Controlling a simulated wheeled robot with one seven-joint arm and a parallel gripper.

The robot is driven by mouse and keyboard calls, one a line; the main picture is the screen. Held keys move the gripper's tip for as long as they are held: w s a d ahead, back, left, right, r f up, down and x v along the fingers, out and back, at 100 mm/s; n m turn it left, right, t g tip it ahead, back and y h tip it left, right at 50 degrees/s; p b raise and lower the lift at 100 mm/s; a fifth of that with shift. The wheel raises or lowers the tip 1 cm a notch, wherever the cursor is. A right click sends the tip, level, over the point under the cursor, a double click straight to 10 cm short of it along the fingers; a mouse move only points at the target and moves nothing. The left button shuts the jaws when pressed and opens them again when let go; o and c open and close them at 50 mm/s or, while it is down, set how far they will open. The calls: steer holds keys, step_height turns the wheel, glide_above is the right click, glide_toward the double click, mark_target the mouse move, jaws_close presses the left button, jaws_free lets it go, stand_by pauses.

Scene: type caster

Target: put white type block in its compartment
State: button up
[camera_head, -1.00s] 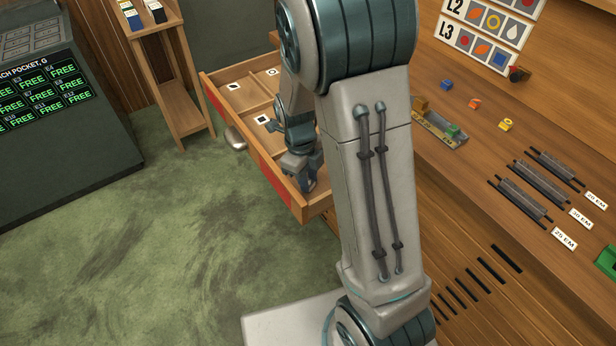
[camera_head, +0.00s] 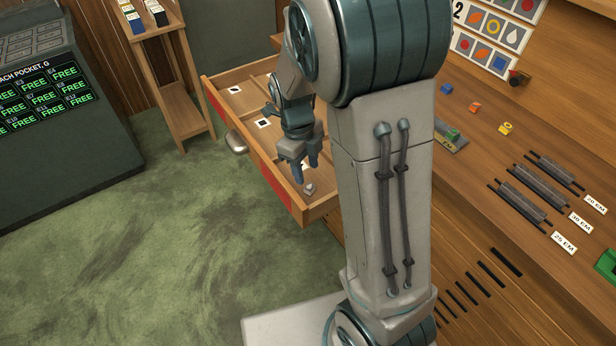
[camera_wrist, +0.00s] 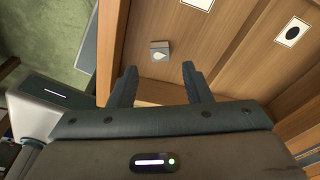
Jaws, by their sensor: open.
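The white type block (camera_head: 310,189) lies on the floor of the open drawer (camera_head: 262,165), in the compartment at the drawer's near end. In the wrist view the block (camera_wrist: 160,51) is pale grey with a white drop mark on its upward face, and it lies apart from the walls. My gripper (camera_head: 305,171) is above that compartment, pointing down. In the wrist view the fingers of my gripper (camera_wrist: 160,70) are apart and empty, with the block showing beyond the gap between them. A white card (camera_wrist: 203,3) lies in the same compartment, its mark cut off by the picture edge.
Low wooden dividers split the drawer; another compartment holds a card with a black oval (camera_wrist: 292,32). On the bench at right are a blue block (camera_head: 446,88), an orange block (camera_head: 474,107), a yellow block (camera_head: 505,128) and metal strips (camera_head: 520,201). My arm hides part of the bench.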

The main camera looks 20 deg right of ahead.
step_height(320, 180, up, 6)
steer(key=r, duration=0.1)
steer(key=s+r+n+t, duration=0.2)
steer(key=s+n, duration=0.5)
steer(key=n, duration=0.7)
steer(key=s+d+r+n+t+y, duration=0.1)
steer(key=s+r+n+t, duration=0.1)
steer(key=s+n, duration=0.5)
steer(key=r+n, duration=0.1)
steer(key=n, duration=0.5)
steer(key=shift+n, duration=0.4)
steer(key=shift+d, duration=0.2)
